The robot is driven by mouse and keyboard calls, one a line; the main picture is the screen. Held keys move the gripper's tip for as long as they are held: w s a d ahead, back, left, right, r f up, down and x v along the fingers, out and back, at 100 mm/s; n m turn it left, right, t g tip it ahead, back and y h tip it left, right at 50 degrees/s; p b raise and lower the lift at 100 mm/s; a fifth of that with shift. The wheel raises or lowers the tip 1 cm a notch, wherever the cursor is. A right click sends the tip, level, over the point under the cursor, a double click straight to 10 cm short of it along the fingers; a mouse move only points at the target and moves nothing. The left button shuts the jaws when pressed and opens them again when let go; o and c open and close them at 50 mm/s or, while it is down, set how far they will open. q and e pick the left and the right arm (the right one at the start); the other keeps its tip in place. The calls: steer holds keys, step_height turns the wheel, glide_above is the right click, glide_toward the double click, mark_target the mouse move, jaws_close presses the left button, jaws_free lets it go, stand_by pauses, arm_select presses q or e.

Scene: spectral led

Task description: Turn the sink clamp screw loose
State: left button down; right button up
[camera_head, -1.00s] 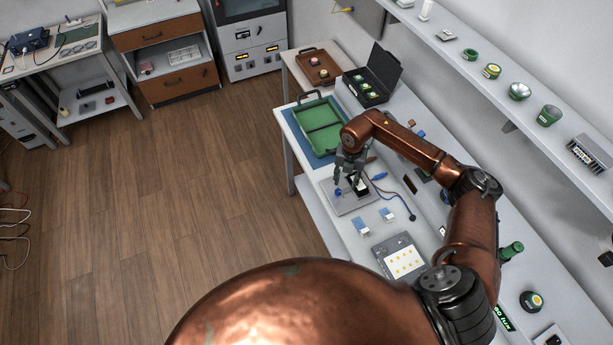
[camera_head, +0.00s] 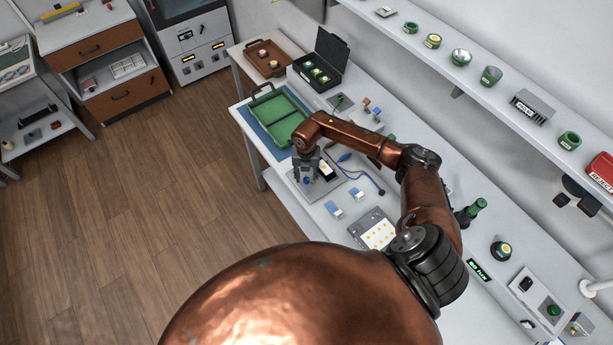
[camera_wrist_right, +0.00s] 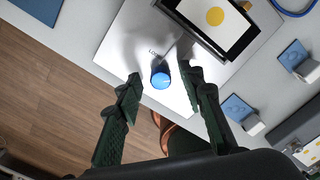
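The sink clamp screw appears to be the round blue knob (camera_wrist_right: 160,80) on a pale metal plate (camera_wrist_right: 125,45); the plate also shows in the head view (camera_head: 325,189). A dark-framed module with a yellow disc (camera_wrist_right: 216,18) sits on the plate beside the knob. My right gripper (camera_wrist_right: 159,74) is open, its dark fingers on either side of the knob with a visible gap at each. In the head view my right gripper (camera_head: 306,176) points down over the plate and partly hides the knob. My left gripper is not in view.
Two small blue-and-white blocks (camera_head: 333,208) and a panel with yellow dots (camera_head: 378,235) lie nearby on the bench. A blue cable (camera_head: 362,172) runs right of the plate. A green tray (camera_head: 283,122) and an open black case (camera_head: 318,77) stand farther back.

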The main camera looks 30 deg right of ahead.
jaws_close()
